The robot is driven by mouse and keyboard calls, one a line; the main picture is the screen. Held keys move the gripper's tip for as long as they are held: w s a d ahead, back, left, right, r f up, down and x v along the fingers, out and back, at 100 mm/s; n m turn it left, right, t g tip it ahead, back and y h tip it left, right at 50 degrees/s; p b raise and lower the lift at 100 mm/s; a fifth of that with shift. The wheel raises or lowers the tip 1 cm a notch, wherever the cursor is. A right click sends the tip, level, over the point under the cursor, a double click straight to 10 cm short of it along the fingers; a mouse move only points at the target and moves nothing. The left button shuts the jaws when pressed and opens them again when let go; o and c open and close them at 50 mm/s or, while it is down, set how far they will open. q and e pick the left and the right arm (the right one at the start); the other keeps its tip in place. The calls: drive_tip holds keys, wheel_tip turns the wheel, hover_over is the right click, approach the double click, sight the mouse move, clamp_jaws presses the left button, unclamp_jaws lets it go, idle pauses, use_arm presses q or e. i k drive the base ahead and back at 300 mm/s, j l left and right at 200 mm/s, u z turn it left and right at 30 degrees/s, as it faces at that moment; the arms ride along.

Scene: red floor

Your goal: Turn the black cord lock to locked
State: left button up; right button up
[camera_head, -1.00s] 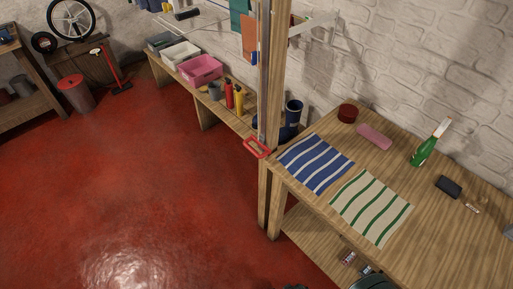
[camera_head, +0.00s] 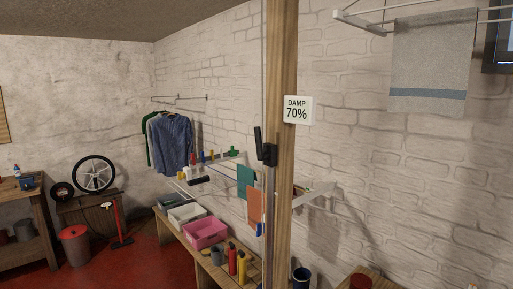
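The black cord lock (camera_head: 267,153) is on the upright wooden post (camera_head: 284,150) in the middle of the view. Its black lever (camera_head: 258,141) points up, leaning slightly left. A pale cord or rail (camera_head: 265,70) runs up and down the post past the lock. From this view I cannot tell whether the lock is locked. Neither of my grippers is in view.
A white "DAMP 70%" sign (camera_head: 297,110) is right of the lock. A grey towel (camera_head: 432,62) hangs on a rack at upper right. A low bench with a pink bin (camera_head: 205,232) and bottles stands left of the post. Red floor (camera_head: 118,268) is open at lower left.

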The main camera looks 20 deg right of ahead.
sight(262, 156)
drive_tip(key=l+z, duration=0.15)
drive_tip(key=z, duration=0.6)
